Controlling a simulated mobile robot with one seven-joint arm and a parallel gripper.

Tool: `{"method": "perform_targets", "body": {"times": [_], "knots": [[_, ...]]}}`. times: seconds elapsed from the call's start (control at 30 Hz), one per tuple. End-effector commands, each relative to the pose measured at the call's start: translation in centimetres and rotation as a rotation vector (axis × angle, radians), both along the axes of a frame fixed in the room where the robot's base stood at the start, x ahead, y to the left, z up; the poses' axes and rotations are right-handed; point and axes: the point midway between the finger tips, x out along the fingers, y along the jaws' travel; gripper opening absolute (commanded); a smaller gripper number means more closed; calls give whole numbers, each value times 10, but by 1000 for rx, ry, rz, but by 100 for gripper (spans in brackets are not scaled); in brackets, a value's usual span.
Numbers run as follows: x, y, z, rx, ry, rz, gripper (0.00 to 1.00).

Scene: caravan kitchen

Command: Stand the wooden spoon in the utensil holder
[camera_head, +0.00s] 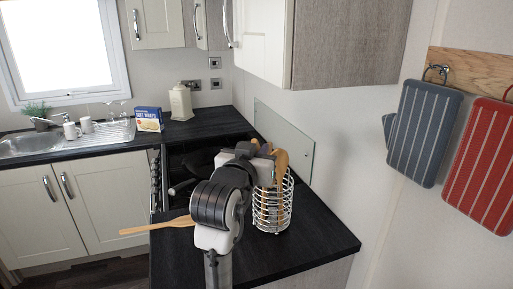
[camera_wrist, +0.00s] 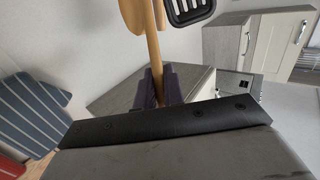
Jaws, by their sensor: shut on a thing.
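The wooden spoon (camera_wrist: 155,48) is held between the dark fingers of my gripper (camera_wrist: 159,76), which is shut on its handle. In the head view my gripper (camera_head: 264,158) is at the top of the white wire utensil holder (camera_head: 270,212), and wooden utensil heads (camera_head: 281,163) show just beside it. The holder stands upright on the dark worktop. My gripper and wrist hide part of its rim, so I cannot tell whether the spoon's lower end is inside it.
Another wooden utensil (camera_head: 155,228) lies at the worktop's left edge, partly behind my arm. A black slotted utensil (camera_wrist: 190,10) is close to the spoon. A glass panel (camera_head: 284,136) stands against the wall. The dark worktop (camera_head: 315,240) is clear right of the holder.

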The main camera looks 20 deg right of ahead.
Motion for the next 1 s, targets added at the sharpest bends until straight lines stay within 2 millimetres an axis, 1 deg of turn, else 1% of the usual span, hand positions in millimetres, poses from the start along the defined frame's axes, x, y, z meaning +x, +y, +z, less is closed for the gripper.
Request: {"method": "perform_targets", "body": {"times": [0.03, 0.4, 1.0], "knots": [[2, -2, -4, 1, 2, -1, 0], [15, -12, -26, 0, 1, -2, 0], [36, -27, -55, 1, 1, -1, 0]]}}
